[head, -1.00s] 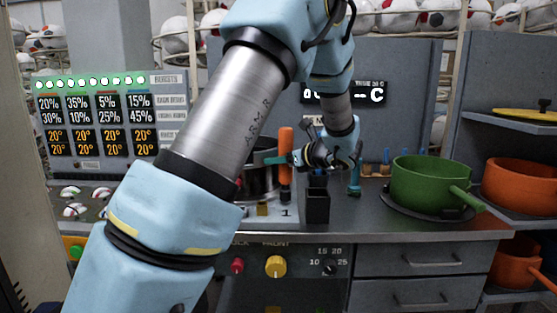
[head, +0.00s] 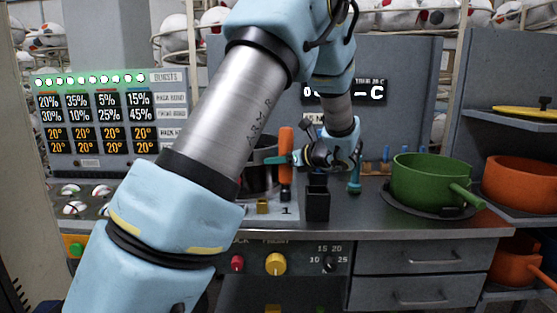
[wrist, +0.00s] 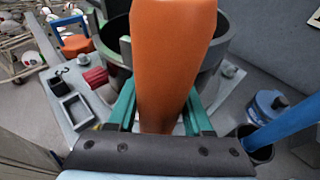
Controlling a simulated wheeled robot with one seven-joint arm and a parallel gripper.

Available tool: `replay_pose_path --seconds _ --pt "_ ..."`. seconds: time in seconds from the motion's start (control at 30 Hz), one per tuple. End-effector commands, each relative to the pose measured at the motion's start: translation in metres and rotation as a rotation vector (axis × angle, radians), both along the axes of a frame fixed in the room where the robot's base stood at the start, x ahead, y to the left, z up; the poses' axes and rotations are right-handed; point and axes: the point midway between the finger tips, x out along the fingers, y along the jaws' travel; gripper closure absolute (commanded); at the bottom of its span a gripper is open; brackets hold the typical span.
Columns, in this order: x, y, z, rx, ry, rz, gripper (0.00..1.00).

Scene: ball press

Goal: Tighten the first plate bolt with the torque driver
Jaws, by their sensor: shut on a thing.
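The torque driver has an orange handle (head: 286,143) and stands upright beside the dark round press vessel (head: 258,176). My gripper (head: 284,159) is shut around the handle from the right. In the wrist view the handle (wrist: 172,60) fills the middle, between the two green fingers of my gripper (wrist: 162,112). The driver's tip is hidden behind the handle and fingers there. The vessel's grey wall (wrist: 212,60) curves behind the handle. A bolt head (wrist: 228,68) shows on the plate to the right of the handle. I cannot tell whether the tip is seated on a bolt.
A black open box (head: 317,204) stands right of the driver at the counter front. A teal-and-blue tool (head: 354,178) stands behind it. A green pot (head: 425,180) sits farther right. The control panel (head: 110,125) is at left. The counter before the green pot is clear.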

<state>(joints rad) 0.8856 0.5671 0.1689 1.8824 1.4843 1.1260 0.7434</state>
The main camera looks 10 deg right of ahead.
Motion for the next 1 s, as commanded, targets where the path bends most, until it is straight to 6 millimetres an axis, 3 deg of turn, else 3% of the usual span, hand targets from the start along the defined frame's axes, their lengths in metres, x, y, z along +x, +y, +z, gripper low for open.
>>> replay_pose_path --seconds 0.57,1.0 --pt "0.000 0.001 0.001 0.000 -0.001 0.001 1.00" --pt "0.000 0.000 0.031 0.000 -0.002 0.000 1.00"
